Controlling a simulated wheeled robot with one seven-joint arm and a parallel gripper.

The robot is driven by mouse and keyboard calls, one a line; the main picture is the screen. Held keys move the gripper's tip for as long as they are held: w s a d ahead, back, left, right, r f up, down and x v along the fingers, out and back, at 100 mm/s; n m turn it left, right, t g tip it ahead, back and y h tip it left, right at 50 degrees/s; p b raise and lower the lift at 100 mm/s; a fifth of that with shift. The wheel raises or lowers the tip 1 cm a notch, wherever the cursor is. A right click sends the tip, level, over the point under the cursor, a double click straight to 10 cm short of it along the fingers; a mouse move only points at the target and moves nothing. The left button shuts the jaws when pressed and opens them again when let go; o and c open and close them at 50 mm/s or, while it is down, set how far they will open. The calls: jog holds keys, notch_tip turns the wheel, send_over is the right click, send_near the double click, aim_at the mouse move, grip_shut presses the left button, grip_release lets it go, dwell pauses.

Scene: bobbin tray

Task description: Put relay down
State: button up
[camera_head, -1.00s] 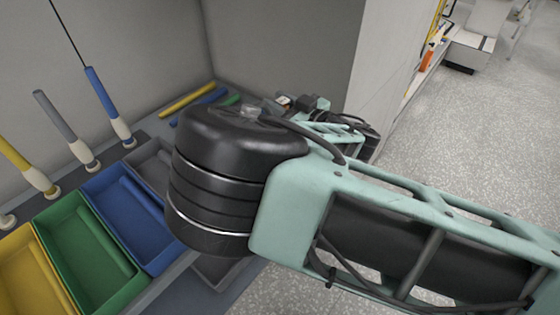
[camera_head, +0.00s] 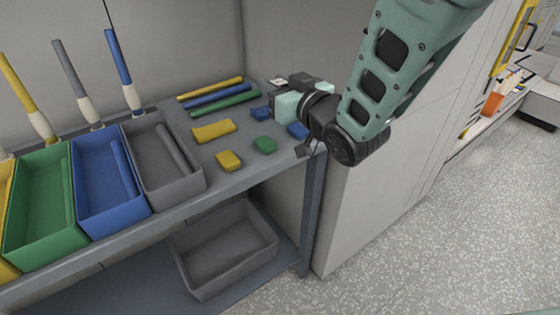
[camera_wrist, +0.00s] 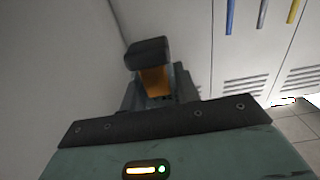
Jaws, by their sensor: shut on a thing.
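My gripper (camera_head: 282,90) is at the right end of the bench, near the back corner, beside the small coloured blocks. In the wrist view, my gripper (camera_wrist: 150,66) is shut on a small orange piece (camera_wrist: 155,84), taken to be the relay. A dark finger covers its upper part, so its full shape is hidden. In the head view the relay is too small and covered to make out clearly. I cannot tell whether it touches the bench top (camera_head: 185,133).
Yellow, green, blue and grey bins stand left; the grey bin (camera_head: 195,186) is nearest. Loose blue, green and yellow blocks (camera_head: 229,160) and coloured rods (camera_head: 224,102) lie on the bench. A grey tub (camera_head: 272,250) is below. A pale cabinet wall (camera_head: 385,190) stands right.

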notch_tip(320, 180, down, 10)
jog(key=shift+a+r+b, duration=0.1)
jog(key=shift+b, duration=0.5)
jog(key=shift+f+b, duration=0.5)
jog(key=o, duration=1)
jog(key=shift+s, duration=0.1)
jog(key=shift+r, duration=0.1)
